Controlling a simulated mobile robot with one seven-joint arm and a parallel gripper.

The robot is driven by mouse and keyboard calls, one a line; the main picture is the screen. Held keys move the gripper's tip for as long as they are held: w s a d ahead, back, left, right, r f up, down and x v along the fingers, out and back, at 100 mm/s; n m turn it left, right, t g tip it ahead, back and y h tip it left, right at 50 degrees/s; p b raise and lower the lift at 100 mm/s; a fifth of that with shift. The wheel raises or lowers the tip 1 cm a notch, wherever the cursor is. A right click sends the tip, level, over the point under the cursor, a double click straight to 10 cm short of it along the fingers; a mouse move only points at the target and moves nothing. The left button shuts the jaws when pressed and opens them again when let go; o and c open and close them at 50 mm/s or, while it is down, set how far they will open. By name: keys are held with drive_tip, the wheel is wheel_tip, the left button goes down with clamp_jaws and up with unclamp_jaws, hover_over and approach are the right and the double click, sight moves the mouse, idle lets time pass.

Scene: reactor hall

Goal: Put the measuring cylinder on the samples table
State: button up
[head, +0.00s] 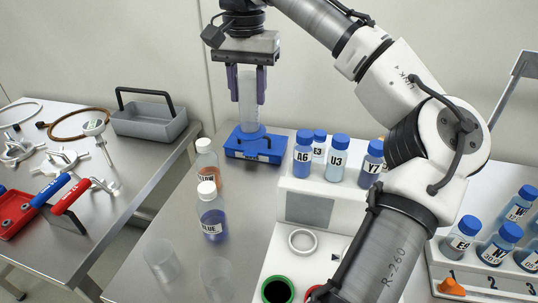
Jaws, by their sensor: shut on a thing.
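The measuring cylinder (248,112) is clear, pale and upright. My gripper (247,97) is shut on its upper part, one purple finger on each side. The cylinder's lower end shows against a blue box (256,150) at the back of the middle steel table (165,228). I cannot tell whether it touches the box. This table holds sample bottles, but no sign shows which table is the samples table. Another steel table (150,160) stands at the left.
An orange bottle (207,165) and a blue bottle (212,220) stand near the cylinder, with two clear beakers (162,260) in front. A white stand (309,212) with blue-capped bottles is to the right. A grey tray (150,120) and tools lie on the left table.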

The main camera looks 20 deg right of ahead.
sight(249, 115)
wheel_tip(249, 115, down, 18)
drive_tip(key=p, duration=0.1)
drive_tip(key=shift+w+f, duration=0.1)
idle(0.4)
drive_tip(key=o, duration=1.3)
drive_tip(key=shift+c, duration=0.2)
wheel_tip(249, 115, up, 12)
drive_tip(key=shift+r+b, duration=0.15)
drive_tip(key=shift+b, duration=0.4)
